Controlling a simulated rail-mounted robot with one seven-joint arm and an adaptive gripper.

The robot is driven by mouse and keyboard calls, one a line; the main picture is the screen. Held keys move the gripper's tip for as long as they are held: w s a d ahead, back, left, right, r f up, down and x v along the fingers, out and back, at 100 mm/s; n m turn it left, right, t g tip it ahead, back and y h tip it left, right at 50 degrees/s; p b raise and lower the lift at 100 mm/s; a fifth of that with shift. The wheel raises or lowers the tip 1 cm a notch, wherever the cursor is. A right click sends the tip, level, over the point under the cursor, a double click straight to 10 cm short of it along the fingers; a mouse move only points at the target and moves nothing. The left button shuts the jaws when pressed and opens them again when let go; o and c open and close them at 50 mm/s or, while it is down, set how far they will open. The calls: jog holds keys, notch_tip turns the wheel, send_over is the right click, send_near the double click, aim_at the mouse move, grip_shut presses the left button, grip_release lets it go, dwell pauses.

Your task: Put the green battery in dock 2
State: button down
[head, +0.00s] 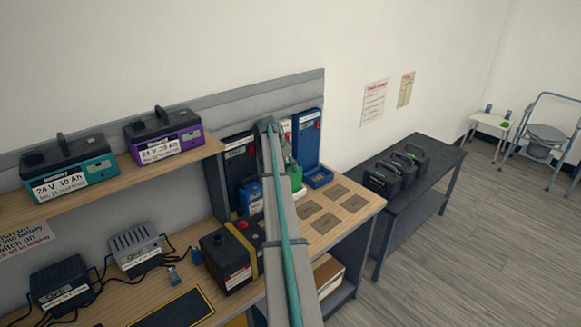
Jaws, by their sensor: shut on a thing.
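A green battery (297,177) shows only in part, just right of my arm at the back of the wooden bench. My arm hides the rest of it. The blue bay's low tray (319,179) looks empty. I cannot read the dock numbers. My arm reaches from the bottom of the view to the docks. My gripper's fingers are hidden behind it, and so is their contact with the battery.
A blue battery (251,196) stands left of my arm, and a black battery with a yellow strap (232,258) is nearer. Teal (68,172) and purple (163,137) batteries sit on the shelf. Several black cases (397,170) stand on the dark side table. Bare tan squares (326,223) mark the bench.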

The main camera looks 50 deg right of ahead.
jog(key=shift+f, duration=0.35)
jog(key=shift+c, duration=0.7)
grip_release()
jog(key=shift+f, duration=0.15)
jog(key=v, duration=1.3)
jog(key=shift+d, duration=0.15)
jog(key=shift+p+v, duration=0.9)
jog(key=shift+v, duration=2.15)
jog(key=c, duration=0.4)
jog(key=shift+o, duration=1.3)
jog(key=shift+p+v, duration=0.3)
jog(key=shift+v, duration=0.65)
jog(key=shift+o, duration=0.7)
jog(key=shift+w, duration=0.2)
jog(key=shift+a, duration=0.3)
